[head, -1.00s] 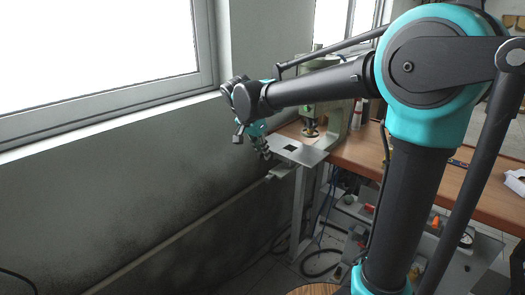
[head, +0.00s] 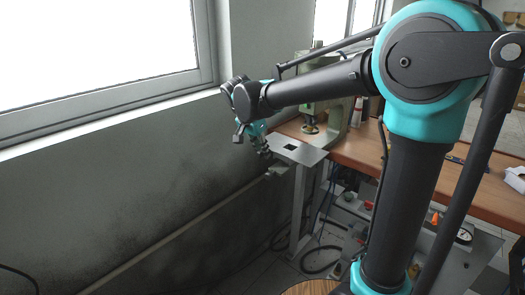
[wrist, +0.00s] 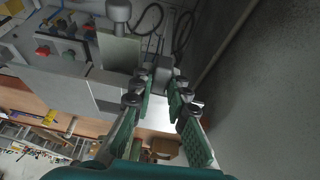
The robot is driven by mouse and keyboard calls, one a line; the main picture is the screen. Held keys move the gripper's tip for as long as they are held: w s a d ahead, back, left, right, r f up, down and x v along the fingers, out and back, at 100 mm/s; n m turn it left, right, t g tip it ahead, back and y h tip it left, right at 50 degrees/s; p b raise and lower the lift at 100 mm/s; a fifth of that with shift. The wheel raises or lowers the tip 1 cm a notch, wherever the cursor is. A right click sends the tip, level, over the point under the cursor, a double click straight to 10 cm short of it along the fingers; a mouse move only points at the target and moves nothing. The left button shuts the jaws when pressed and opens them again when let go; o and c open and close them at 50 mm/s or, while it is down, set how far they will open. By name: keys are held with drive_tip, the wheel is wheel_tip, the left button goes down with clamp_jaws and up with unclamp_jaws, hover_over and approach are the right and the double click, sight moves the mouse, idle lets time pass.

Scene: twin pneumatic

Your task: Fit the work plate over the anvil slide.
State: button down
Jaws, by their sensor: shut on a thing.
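The work plate (head: 308,153) is a flat, light grey metal sheet with a dark square opening. It sits roughly level at the left end of the wooden bench. My gripper (head: 265,152) is at its left edge, shut on it. The pale green press (head: 334,113) stands just behind the plate, with a round metal part low at its front. I cannot tell whether this is the anvil slide, or whether the plate touches it. In the wrist view my gripper's fingers (wrist: 163,78) converge on a small grey piece, and the plate is hard to make out.
The wooden bench (head: 362,150) extends right from the press, partly hidden by my arm. The grey wall (head: 120,190) is close to the left of my gripper. Below the bench are a metal leg, hoses and grey equipment (head: 400,222).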

drive_tip(key=shift+f, duration=1.45)
idle(1.3)
drive_tip(key=c, duration=1.4)
unclamp_jaws()
